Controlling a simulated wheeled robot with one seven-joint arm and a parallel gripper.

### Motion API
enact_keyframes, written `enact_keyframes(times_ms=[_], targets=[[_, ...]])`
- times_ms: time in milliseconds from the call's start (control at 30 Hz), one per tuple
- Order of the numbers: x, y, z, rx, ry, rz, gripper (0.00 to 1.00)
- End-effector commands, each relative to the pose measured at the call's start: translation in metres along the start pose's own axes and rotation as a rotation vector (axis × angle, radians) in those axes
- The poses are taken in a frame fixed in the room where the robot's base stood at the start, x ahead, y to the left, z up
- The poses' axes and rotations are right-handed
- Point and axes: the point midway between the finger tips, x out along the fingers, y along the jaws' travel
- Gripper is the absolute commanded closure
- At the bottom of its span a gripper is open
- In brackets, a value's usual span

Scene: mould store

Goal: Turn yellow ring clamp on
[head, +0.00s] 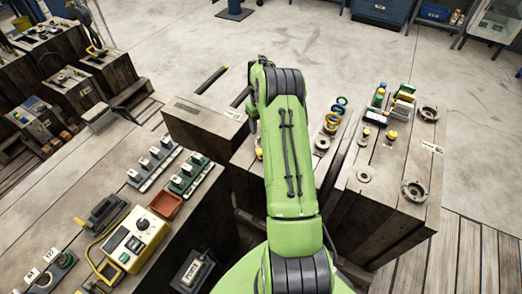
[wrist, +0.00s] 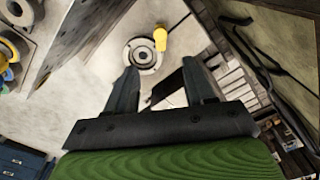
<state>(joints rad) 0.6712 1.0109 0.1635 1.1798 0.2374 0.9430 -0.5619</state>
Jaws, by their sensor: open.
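In the wrist view a round grey metal ring fitting (wrist: 142,55) with a dark centre is set on a pale surface. A short yellow lever or knob (wrist: 160,38) sits at its upper right edge; I take this to be the yellow ring clamp. My gripper (wrist: 160,72) is open, its two dark fingers apart with nothing between them. The fitting lies beyond the fingertips, nearer the left one, and no contact shows. In the head view a small yellow part (head: 258,153) peeks out left of my green arm, which hides my gripper and most of that block top.
A wooden block (head: 385,190) there carries round fittings and several small coloured parts. A yellow control box (head: 135,240) and switch rows stand at lower left. Open concrete floor (head: 330,50) lies behind.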

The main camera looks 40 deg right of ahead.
Motion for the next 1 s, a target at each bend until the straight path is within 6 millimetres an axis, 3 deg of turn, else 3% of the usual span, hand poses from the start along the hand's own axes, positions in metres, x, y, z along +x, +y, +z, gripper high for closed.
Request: enact_keyframes(times_ms=[33, 300, 500, 633, 867, 1000], targets=[[0.017, 0.0, 0.001, 0.0, -0.004, -0.002, 0.46], [0.086, -0.001, 0.001, 0.0, -0.003, -0.003, 0.46], [0.125, -0.001, 0.001, 0.0, -0.001, -0.001, 0.46], [0.136, -0.001, 0.0, 0.0, 0.0, -0.001, 0.46], [0.136, -0.001, 0.0, -0.001, 0.0, 0.0, 0.46], [0.136, -0.001, 0.0, -0.001, 0.0, 0.0, 0.63]])
